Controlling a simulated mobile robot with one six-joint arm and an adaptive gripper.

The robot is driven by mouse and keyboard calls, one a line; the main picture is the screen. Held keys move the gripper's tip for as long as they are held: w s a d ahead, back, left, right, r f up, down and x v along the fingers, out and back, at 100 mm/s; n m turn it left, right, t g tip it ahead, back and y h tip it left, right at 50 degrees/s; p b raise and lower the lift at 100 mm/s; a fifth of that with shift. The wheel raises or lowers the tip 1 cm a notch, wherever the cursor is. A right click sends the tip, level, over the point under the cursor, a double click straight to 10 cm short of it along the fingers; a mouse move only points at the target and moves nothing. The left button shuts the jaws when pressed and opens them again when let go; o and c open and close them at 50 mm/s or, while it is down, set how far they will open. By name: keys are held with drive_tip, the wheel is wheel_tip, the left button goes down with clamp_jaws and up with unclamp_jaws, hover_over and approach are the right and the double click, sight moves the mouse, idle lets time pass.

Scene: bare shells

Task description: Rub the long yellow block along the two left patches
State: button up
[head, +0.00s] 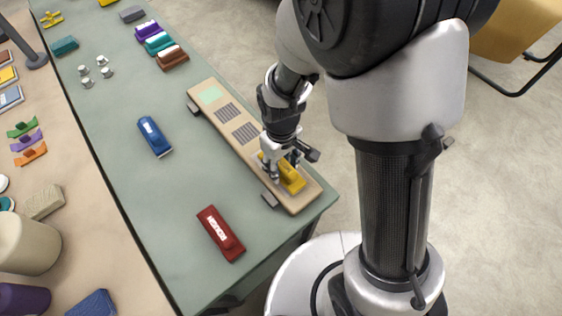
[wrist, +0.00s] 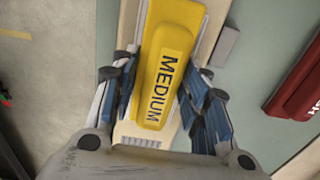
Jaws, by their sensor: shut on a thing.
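The long yellow block (head: 290,180), marked MEDIUM in the wrist view (wrist: 165,75), is between the fingers of my gripper (head: 282,165). The fingers are shut on its sides, and its length runs roughly along the board. It is over the near right end of a tan board (head: 308,196); I cannot tell if it touches the board. The board carries a pale green patch (head: 210,94) at its far left end, then two grey striped patches (head: 228,112) (head: 245,132). My gripper hides the board just beyond these. A pale striped edge (wrist: 140,142) shows below the block in the wrist view.
A blue block (head: 154,136) and a red block (head: 220,233) lie left of the board on the green table (head: 130,185). Grey clamps (head: 270,199) sit at the board's left side. Purple, teal and brown blocks (head: 160,45) stand farther back. The table's right edge is close by.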

drive_tip(key=shift+w+a, duration=0.35)
drive_tip(key=shift+w, duration=0.1)
drive_tip(key=shift+w+r, duration=0.1)
drive_tip(key=shift+r, duration=0.1)
wheel_tip(320, 180, up, 7)
drive_tip(key=p, duration=0.6)
drive_tip(key=shift+f, duration=0.15)
